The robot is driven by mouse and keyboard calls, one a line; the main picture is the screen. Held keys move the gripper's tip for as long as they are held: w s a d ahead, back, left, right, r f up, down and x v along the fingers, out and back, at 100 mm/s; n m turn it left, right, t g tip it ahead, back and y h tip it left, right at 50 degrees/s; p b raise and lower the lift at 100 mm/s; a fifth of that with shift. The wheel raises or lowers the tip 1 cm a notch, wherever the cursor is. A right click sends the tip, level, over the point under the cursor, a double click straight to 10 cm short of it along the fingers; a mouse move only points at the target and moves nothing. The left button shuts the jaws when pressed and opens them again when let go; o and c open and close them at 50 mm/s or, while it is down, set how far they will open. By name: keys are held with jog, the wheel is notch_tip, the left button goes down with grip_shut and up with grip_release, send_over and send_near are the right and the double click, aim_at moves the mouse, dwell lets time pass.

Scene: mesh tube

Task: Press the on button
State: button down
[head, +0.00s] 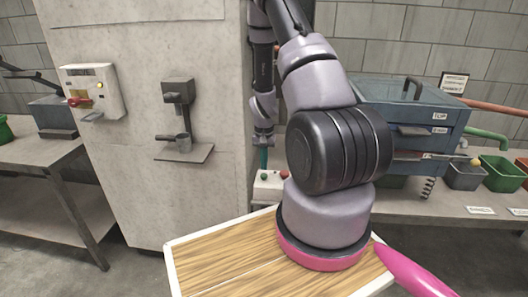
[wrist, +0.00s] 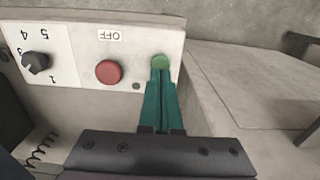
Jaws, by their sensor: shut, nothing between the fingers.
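In the wrist view a pale control panel (wrist: 70,40) carries a green button (wrist: 160,61) at its right end. A red button (wrist: 108,72) sits to its left beside an upside-down OFF label (wrist: 109,34). My gripper (wrist: 159,74) has teal fingers that are shut and empty. Their tips overlap the near edge of the green button; I cannot tell whether they touch it. In the head view the gripper (head: 263,160) points down at a small white box (head: 268,186), partly hidden behind my arm.
A black numbered knob (wrist: 36,63) is at the panel's left end. In the head view another control box (head: 93,90) is on the concrete pillar (head: 190,50). A blue-grey cabinet (head: 405,112) and green bins (head: 500,172) stand right on a bench.

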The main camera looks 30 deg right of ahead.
aim_at(264, 176)
jog(key=shift+f, duration=1.35)
jog(key=shift+s+f, duration=0.2)
jog(key=shift+f, duration=0.85)
notch_tip(264, 176, up, 15)
jog(key=shift+w+f, duration=0.15)
jog(key=shift+w, duration=0.1)
